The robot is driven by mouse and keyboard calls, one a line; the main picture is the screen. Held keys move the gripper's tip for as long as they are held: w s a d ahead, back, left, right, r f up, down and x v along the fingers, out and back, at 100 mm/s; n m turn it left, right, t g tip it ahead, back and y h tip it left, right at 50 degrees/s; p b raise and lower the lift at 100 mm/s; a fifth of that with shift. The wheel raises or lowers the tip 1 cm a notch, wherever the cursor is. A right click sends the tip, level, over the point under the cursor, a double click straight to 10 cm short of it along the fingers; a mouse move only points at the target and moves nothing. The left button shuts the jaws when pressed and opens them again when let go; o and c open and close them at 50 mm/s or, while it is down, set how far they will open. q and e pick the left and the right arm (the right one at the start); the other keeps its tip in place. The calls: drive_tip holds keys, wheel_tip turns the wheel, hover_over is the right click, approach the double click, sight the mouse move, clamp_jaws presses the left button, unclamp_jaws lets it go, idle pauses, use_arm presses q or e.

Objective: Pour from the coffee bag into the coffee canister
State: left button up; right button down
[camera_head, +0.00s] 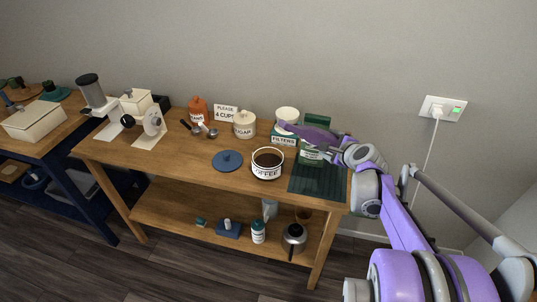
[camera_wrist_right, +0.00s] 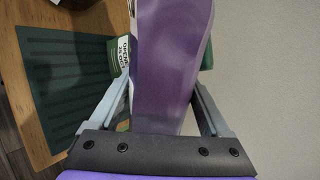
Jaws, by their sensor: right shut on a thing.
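The purple coffee bag (camera_head: 308,135) is in my right gripper (camera_head: 340,150), lying nearly flat in the air and reaching left from it. In the right wrist view the bag (camera_wrist_right: 172,50) fills the space between the fingers (camera_wrist_right: 162,95), which are shut on it. The white coffee canister (camera_head: 267,172) stands open on the wooden table, lower and to the left of the bag. Dark brown contents show inside it. The bag's far end is above and right of the canister, not over its mouth. My left gripper is not in view.
A blue round lid (camera_head: 228,161) lies left of the canister. A dark green mat (camera_head: 318,180) lies right of it. The wall is close behind the table.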

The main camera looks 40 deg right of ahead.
drive_tip(key=shift+a, duration=0.15)
drive_tip(key=shift+s+d, duration=0.1)
drive_tip(key=shift+d, duration=0.1)
drive_tip(key=shift+f, duration=0.1)
drive_tip(key=shift+a+n+g, duration=0.1)
drive_tip(key=shift+n+g, duration=0.2)
drive_tip(key=shift+d, duration=0.2)
drive_tip(key=shift+a+h, duration=0.1)
drive_tip(key=shift+h, duration=0.2)
drive_tip(key=shift+f+n+b, duration=0.15)
drive_tip(key=shift+n+b, duration=0.15)
drive_tip(key=shift+b, duration=0.05)
drive_tip(key=shift+a, duration=0.2)
